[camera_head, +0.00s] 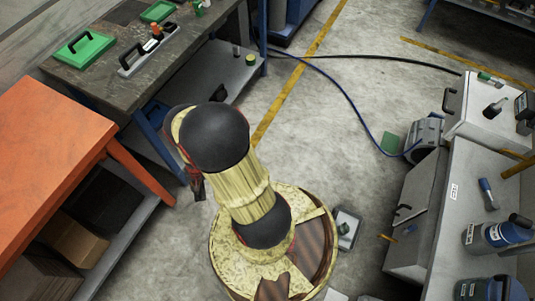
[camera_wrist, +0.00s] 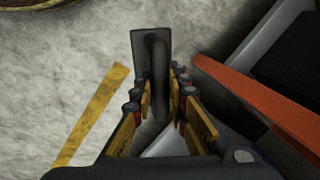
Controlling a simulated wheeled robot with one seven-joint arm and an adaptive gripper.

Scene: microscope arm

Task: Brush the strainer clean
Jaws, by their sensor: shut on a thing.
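In the wrist view my gripper (camera_wrist: 160,100) is shut on a dark grey tool (camera_wrist: 138,46), a flat rectangular plate with a rounded black handle along it. It looks like a brush, but no bristles show. The tool points away from the fingers, above the concrete floor. In the head view my arm hides most of the gripper and the held tool, beside the workbench. I cannot make out a strainer for certain in either view.
A dark workbench (camera_head: 120,85) at upper left carries a green block with a black handle (camera_head: 85,48). An orange-topped table (camera_head: 45,150) stands at left. A grey cabinet (camera_head: 440,215) with bottles stands at right.

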